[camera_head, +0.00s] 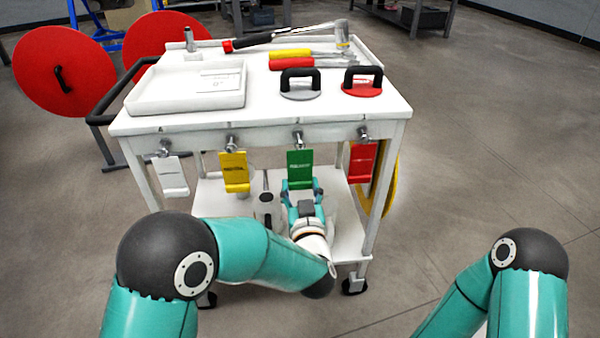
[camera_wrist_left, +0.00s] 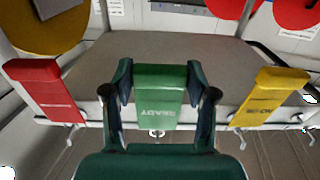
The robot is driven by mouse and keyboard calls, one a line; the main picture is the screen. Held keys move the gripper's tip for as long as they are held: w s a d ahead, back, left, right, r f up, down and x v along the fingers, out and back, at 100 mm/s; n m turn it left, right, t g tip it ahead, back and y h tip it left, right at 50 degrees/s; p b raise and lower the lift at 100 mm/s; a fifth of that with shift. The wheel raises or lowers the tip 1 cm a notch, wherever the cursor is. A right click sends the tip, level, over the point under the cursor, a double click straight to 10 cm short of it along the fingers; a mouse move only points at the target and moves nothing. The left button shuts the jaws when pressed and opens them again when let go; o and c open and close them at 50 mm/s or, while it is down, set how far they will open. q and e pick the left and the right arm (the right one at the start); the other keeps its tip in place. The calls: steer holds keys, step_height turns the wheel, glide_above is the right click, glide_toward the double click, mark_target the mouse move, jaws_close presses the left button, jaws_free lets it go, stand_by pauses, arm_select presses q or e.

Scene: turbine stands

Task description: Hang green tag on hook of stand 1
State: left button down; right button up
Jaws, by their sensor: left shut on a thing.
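The green tag (camera_head: 300,165) hangs at a metal hook (camera_head: 298,138) on the front edge of the white cart. My left gripper (camera_head: 301,188) is at the tag's lower part from below. In the left wrist view the green tag (camera_wrist_left: 158,88) is between the two fingers of the left gripper (camera_wrist_left: 160,78), which are shut on its sides. The tag carries lettering. My right arm shows at the lower right of the head view, but its gripper is out of frame. I cannot tell which structure is stand 1.
White (camera_head: 171,178), yellow (camera_head: 234,172) and red (camera_head: 362,163) tags hang along the same cart edge. On the cart (camera_head: 250,118) are a white tray (camera_head: 150,100), tools and two black-handled discs. Large red discs (camera_head: 65,92) stand at the left. Floor to the right is clear.

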arm_select(q)
steer(key=shift+s, duration=0.4)
steer(key=shift+s+d+b, duration=0.2)
steer(key=shift+s+b, duration=0.1)
steer(key=shift+s, duration=0.95)
